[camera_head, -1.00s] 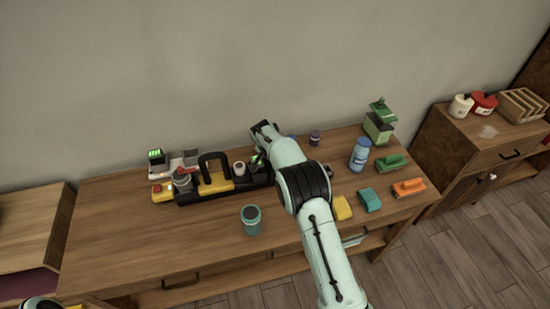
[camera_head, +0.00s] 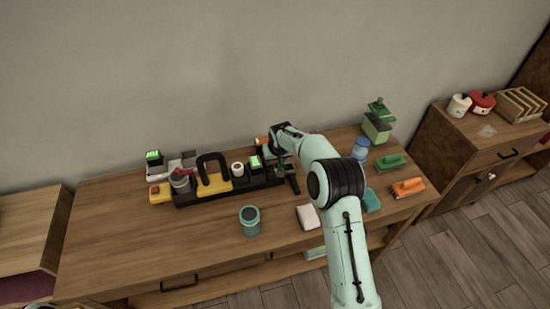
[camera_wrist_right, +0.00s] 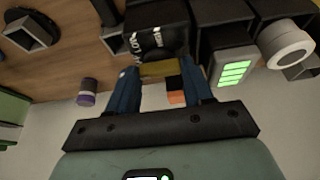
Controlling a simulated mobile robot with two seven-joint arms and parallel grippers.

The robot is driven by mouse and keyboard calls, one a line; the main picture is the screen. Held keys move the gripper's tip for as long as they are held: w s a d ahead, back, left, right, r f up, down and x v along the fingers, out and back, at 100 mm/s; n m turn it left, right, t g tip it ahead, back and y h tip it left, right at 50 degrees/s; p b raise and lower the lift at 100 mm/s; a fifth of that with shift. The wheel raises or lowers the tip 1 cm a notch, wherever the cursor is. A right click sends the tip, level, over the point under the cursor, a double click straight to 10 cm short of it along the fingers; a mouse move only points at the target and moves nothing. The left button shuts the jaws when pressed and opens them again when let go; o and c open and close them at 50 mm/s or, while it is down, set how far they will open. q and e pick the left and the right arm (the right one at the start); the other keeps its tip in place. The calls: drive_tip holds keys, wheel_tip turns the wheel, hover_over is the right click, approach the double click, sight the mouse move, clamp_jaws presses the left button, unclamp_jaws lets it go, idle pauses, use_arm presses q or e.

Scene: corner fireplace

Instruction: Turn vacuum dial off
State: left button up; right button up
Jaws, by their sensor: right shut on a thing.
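A long black unit (camera_head: 190,201) with a yellow block and a black loop handle (camera_head: 203,165) stands at the back of the wooden table. I cannot make out which part is the vacuum dial. My right gripper (camera_head: 284,166) is at this unit's right end. In the right wrist view, the right gripper's dark blue fingers (camera_wrist_right: 160,92) are on either side of a black piece (camera_wrist_right: 158,42) with white lettering and a yellow band. They are shut on it, though the contact is partly hidden. A green-lit panel (camera_wrist_right: 234,71) is beside it. My left gripper is out of view.
On the wooden table (camera_head: 120,235), a teal jar (camera_head: 250,221) and a cream block (camera_head: 308,217) stand in front. A blue bottle (camera_head: 361,148), green brush (camera_head: 391,161) and orange brush (camera_head: 408,187) are right of my arm. The table's front left is clear.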

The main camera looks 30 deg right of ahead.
drive_tip(key=shift+n, duration=0.3)
drive_tip(key=o, duration=0.8)
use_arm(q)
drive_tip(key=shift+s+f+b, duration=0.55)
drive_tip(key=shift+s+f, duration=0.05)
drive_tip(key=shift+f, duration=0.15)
use_arm(e)
drive_tip(key=v, duration=1.3)
drive_tip(key=shift+s+d+r, duration=0.15)
